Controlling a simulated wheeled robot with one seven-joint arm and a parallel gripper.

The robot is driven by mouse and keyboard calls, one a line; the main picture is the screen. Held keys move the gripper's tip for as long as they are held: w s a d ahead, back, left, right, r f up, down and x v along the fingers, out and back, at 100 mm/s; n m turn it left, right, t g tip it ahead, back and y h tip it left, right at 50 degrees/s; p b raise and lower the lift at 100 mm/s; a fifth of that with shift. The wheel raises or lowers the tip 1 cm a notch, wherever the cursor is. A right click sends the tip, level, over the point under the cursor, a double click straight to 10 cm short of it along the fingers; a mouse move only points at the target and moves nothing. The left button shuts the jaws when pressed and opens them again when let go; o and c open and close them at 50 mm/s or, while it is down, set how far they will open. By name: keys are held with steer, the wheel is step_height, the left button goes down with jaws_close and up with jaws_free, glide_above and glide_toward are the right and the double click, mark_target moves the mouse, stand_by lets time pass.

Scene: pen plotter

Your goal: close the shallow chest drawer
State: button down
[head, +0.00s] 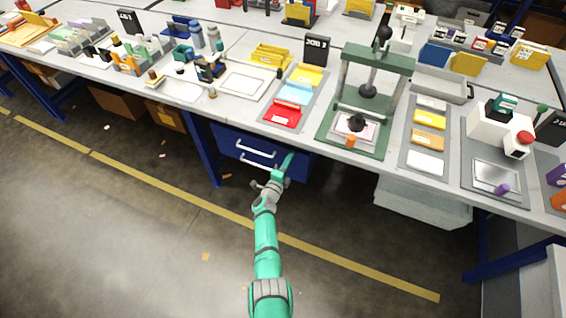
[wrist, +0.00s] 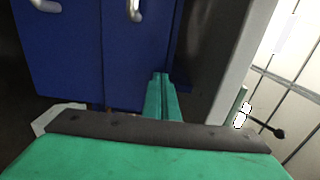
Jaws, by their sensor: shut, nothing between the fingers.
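The blue drawer chest (head: 228,141) hangs under the workbench, with two blue fronts and pale bar handles, one above the other. The upper handle (head: 252,148) and the lower handle (head: 256,163) both show. I cannot tell clearly how far the shallow drawer stands out. My gripper (head: 289,160) is shut and empty, at the right part of the chest front, to the right of the handles. In the wrist view, its green fingers (wrist: 160,80) are together in front of or beside the right-hand blue front (wrist: 135,60); contact cannot be told. Two handles show at the top of that view.
The workbench edge (head: 300,136) runs above the chest. A blue table leg (head: 203,150) stands to its left and a pale grey bin (head: 425,200) hangs to the right. A green press (head: 370,100) stands on the bench.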

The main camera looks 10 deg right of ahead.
steer(key=shift+w+d+r, duration=0.15)
steer(key=shift+w+r, duration=0.05)
steer(key=shift+w, duration=0.4)
steer(key=shift+r, duration=0.1)
steer(key=v, duration=1.4)
steer(key=shift+s+f, duration=0.3)
steer(key=shift+s, duration=0.15)
steer(key=shift+d, duration=0.1)
